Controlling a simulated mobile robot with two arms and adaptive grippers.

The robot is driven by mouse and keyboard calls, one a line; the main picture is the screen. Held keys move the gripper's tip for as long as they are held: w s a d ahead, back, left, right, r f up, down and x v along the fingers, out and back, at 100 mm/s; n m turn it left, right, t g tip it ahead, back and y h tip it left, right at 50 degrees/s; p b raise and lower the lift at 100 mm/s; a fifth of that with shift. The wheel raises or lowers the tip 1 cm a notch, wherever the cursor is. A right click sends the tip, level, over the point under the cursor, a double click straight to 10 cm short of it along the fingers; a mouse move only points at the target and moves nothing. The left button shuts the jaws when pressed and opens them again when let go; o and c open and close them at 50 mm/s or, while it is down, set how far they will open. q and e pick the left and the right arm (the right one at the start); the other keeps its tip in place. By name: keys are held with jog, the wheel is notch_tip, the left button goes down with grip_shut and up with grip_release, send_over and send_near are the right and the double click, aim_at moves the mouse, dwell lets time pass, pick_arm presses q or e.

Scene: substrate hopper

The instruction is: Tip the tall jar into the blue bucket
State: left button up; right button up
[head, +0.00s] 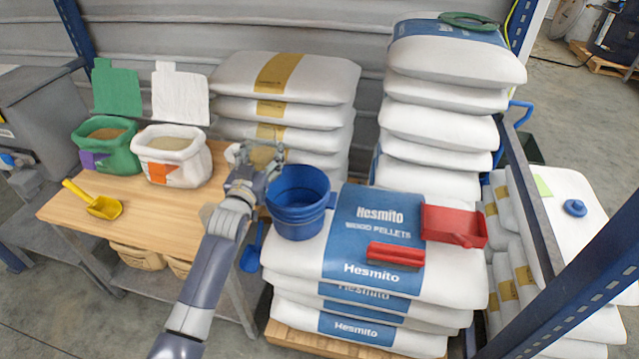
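The blue bucket (298,203) stands upright on the top wood-pellet bag, at its back left corner. No tall jar shows clearly. My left gripper (262,152) is just behind and left of the bucket, above the right end of the wooden table. Its fingers look spread apart, with a tan patch between them. I cannot tell whether this is a held jar or the band of a bag behind. My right gripper is not in view.
The table (143,203) holds a green bag (107,147), a white bag (172,157) and a yellow scoop (95,203). A red brush (395,255) and red dustpan (454,226) lie right of the bucket on the pellet bag (300,258). Tall bag stacks stand behind.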

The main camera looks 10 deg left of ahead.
pick_arm(q)
jog(key=shift+a+r+m+b, duration=0.3)
jog(key=shift+a+m, duration=0.1)
jog(key=shift+m, duration=0.5)
jog(key=a+m+b, duration=0.1)
jog(key=m, duration=0.2)
jog(key=m+b, duration=0.1)
jog(key=m, duration=0.1)
jog(key=a+f+m+b, duration=0.1)
jog(key=m+b, duration=0.1)
jog(key=m, duration=0.1)
jog(key=shift+a+m, duration=0.3)
jog(key=shift+f+m, duration=0.15)
jog(key=shift+m, duration=0.95)
jog(key=m, duration=0.1)
jog(key=f+m, duration=0.1)
jog(key=m, duration=0.1)
jog(key=f+m, duration=0.1)
jog(key=shift+d+m, duration=0.4)
jog(key=m+p, duration=0.1)
jog(key=d+r+m+p, duration=0.1)
jog(key=m, duration=0.1)
jog(key=shift+w+r, duration=0.1)
jog(key=shift+r, duration=0.05)
jog(key=shift+d+r+m+p, duration=0.15)
jog(key=shift+d+m+p, duration=0.25)
jog(key=shift+m, duration=0.4)
